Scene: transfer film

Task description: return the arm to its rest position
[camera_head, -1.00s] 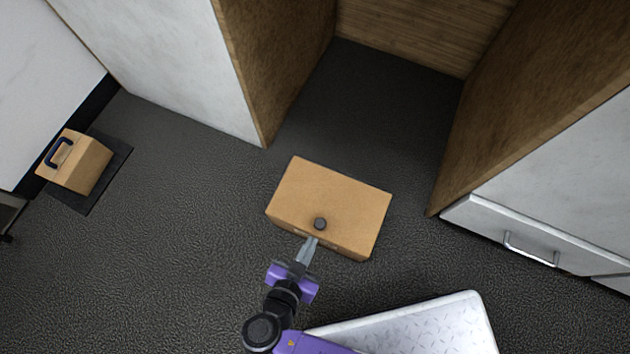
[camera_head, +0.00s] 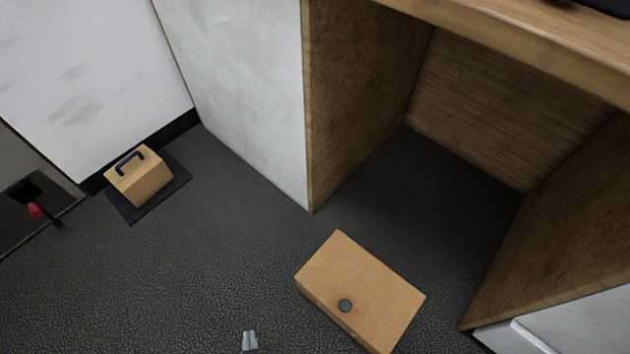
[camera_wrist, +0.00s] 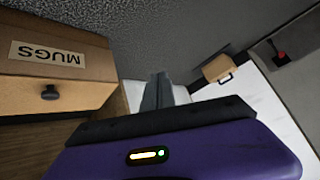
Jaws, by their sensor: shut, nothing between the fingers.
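My gripper (camera_head: 250,341) shows only as its grey fingertips at the bottom edge of the head view. The fingers are together with nothing between them. In the wrist view the fingers of my gripper (camera_wrist: 158,92) point out over the floor, above my purple wrist housing. A cardboard box (camera_head: 362,288) with a dark round knob lies on the floor to the right of the fingertips, apart from them. In the wrist view the same box (camera_wrist: 85,85) stands at the left, with a label reading "MUGS" upside down. The rest of my arm is out of the head view.
A small box with a dark blue handle (camera_head: 142,178) sits on a black mat (camera_head: 122,208) at the left. A wooden-sided recess (camera_head: 460,120) opens behind the knobbed box, between white cabinets (camera_head: 245,90). A red-tipped item (camera_head: 36,210) is at the far left. The floor between is clear.

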